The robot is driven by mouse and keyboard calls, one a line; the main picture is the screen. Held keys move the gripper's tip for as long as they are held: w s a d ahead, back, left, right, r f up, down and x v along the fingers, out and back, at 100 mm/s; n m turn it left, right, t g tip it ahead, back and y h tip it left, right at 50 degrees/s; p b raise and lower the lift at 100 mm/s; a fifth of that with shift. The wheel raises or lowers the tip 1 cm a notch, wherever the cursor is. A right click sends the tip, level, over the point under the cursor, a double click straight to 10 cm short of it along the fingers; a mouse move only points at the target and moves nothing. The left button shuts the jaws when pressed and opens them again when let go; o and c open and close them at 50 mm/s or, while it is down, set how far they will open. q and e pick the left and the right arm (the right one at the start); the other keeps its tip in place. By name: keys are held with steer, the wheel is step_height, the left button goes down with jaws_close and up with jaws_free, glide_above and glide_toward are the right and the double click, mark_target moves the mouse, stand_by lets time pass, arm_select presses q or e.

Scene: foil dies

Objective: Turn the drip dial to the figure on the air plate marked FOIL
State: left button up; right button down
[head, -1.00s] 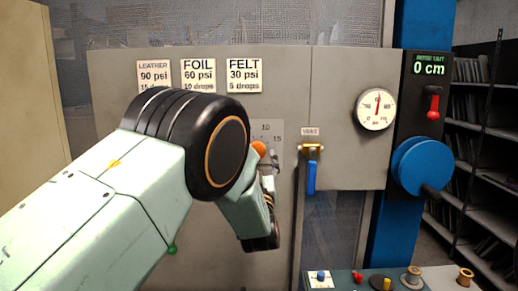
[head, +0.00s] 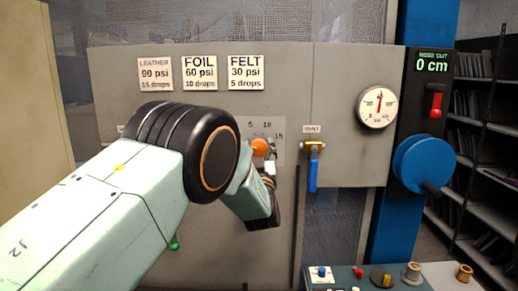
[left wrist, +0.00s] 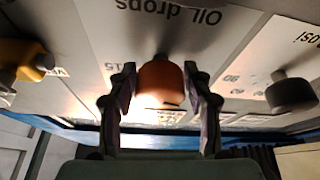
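The drip dial is an orange knob (head: 260,147) on a pale scale plate with the figures 5, 10 and 15; its pointer cannot be made out. My left gripper (head: 271,150) is at the dial, reaching up from below. In the left wrist view the orange knob (left wrist: 160,83) sits between the two fingers of my left gripper (left wrist: 160,75), which stand close on both sides without clearly pressing on it. The words "Oil drops" show upside down above it. The FOIL plate (head: 199,73) reads 60 psi, 10 drops. My right gripper is not in view.
LEATHER (head: 155,73) and FELT (head: 245,72) plates flank FOIL. Right of the dial are a blue-handled vent valve (head: 313,170), a round gauge (head: 377,106), a red switch (head: 436,105) and a blue handwheel (head: 423,164). A control desk (head: 345,274) stands below.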

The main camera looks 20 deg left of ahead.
arm_select(q)
steer(key=shift+w+f, duration=0.1)
steer(key=shift+c, duration=0.8)
steer(key=c, duration=0.6)
steer(key=shift+o, duration=0.2)
